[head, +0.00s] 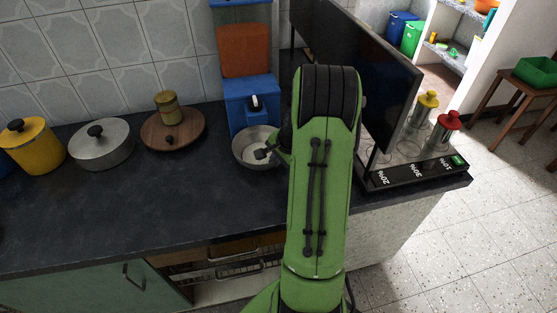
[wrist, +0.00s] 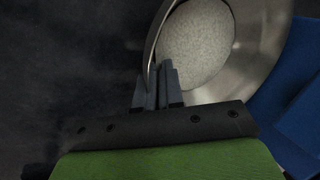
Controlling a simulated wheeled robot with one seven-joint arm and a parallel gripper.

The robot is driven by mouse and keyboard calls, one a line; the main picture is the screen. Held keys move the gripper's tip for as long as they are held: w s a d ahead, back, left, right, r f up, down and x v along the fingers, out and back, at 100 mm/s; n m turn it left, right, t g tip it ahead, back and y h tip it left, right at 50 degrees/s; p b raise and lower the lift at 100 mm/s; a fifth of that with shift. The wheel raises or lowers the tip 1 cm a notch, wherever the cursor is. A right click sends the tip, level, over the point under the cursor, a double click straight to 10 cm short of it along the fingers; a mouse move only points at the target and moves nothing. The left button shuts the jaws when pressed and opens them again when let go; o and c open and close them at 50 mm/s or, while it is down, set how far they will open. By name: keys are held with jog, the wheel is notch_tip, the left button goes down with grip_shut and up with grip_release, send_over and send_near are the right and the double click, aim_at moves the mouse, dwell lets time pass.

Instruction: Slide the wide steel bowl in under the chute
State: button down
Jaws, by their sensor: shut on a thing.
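The wide steel bowl (head: 240,157) sits upright on the dark counter, right in front of the blue dispenser (head: 238,90). Its far side is close to the dispenser's foot; I cannot tell whether they touch. The dispenser's small chute (head: 255,103) is above the bowl's far part. My gripper (head: 264,153) is shut on the bowl's rim, at its right side in the head view. In the wrist view the fingers (wrist: 158,82) pinch the rim of the bowl (wrist: 262,45). The bowl's inside shows a pale speckled round area, either its floor or contents. My arm hides the counter to the right.
A round wooden board (head: 190,138) with a small jar (head: 167,106) is left of the bowl. A lidded grey pot (head: 100,150) and yellow pot (head: 35,150) stand further left. A black screen (head: 385,75) stands close on the right. The front counter is clear.

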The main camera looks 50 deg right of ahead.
jog(key=c, duration=1.2)
grip_release()
jog(key=shift+s, duration=0.1)
jog(key=p+v, duration=0.4)
jog(key=v, duration=1.1)
jog(key=shift+s+r, duration=0.15)
jog(key=shift+r, duration=0.15)
jog(key=a+r+n+p, duration=0.1)
jog(key=a+r+n, duration=0.35)
jog(key=a, duration=0.35)
jog(key=a+r+n+p, duration=0.1)
jog(key=a+r+n, duration=0.35)
jog(key=a, duration=0.35)
jog(key=s+a+r+n, duration=0.1)
jog(key=s+a+n, duration=0.2)
jog(key=a, duration=0.1)
jog(key=s+a+r+n+p, duration=0.1)
jog(key=s+a+r+n, duration=0.1)
jog(key=s+a+n, duration=0.1)
jog(key=s+a+r+n+t+p, duration=0.1)
jog(key=s+a+n, duration=0.2)
jog(key=s+a, duration=0.2)
jog(key=shift+s+a+r+n, duration=0.2)
jog(key=shift+a+r+n, duration=0.1)
jog(key=shift+a, duration=0.1)
